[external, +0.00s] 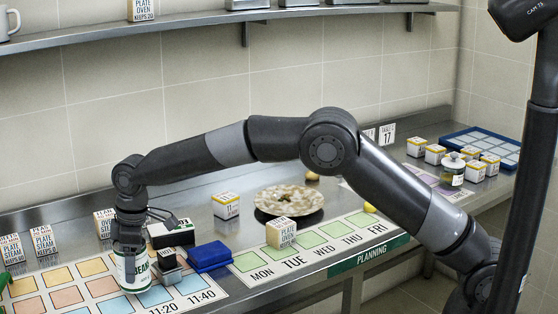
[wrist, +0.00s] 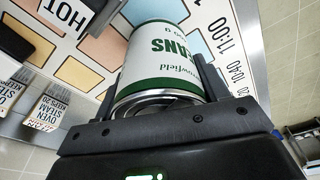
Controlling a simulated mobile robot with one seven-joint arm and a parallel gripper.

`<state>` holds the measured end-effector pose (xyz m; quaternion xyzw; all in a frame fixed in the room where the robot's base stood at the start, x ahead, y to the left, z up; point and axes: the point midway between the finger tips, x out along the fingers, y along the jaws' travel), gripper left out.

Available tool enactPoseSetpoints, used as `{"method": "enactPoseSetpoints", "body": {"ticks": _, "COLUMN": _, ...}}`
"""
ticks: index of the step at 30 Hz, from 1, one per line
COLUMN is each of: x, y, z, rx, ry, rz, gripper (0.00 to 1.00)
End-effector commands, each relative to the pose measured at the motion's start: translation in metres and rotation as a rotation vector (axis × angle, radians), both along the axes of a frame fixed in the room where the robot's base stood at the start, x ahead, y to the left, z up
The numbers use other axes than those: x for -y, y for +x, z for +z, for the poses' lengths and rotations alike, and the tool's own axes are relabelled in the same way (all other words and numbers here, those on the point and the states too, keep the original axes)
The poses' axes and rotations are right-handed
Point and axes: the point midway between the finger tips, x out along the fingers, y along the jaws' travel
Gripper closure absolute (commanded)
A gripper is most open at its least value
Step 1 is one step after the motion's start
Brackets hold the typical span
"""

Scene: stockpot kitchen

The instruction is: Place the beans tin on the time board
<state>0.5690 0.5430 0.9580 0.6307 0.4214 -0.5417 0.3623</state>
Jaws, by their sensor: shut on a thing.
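The beans tin (external: 131,269) is white with green bands and lettering. My gripper (external: 130,240) points down and is shut around the tin, which is upright at the time board. In the wrist view the tin (wrist: 158,60) sits between the two fingers of my gripper (wrist: 165,85). The time board (external: 95,289) is a pale sheet with rows of yellow, orange and blue squares and times along its front edge; it also shows in the wrist view (wrist: 110,62). I cannot tell whether the tin's base touches the board.
Right of the tin stand a dark stamp (external: 167,262), a blue pad (external: 208,256) and a black-topped box (external: 171,234). Several small label blocks (external: 42,241) stand at the left. A plate of pale food (external: 289,201) lies behind the planning board (external: 310,240). A shelf (external: 220,16) runs above.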

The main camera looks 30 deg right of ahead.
Motion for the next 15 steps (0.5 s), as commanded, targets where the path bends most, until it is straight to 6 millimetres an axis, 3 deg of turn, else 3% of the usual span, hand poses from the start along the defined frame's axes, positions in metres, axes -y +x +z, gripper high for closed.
{"method": "enactPoseSetpoints", "body": {"ticks": 6, "x": 0.000, "y": 0.000, "z": -0.029, "rx": 0.000, "ry": 0.000, "rz": 0.000, "gripper": 0.71}}
{"method": "enactPoseSetpoints", "body": {"ticks": 15, "x": 0.000, "y": 0.000, "z": -0.031, "rx": 0.000, "ry": 0.001, "rz": 0.000, "gripper": 0.71}}
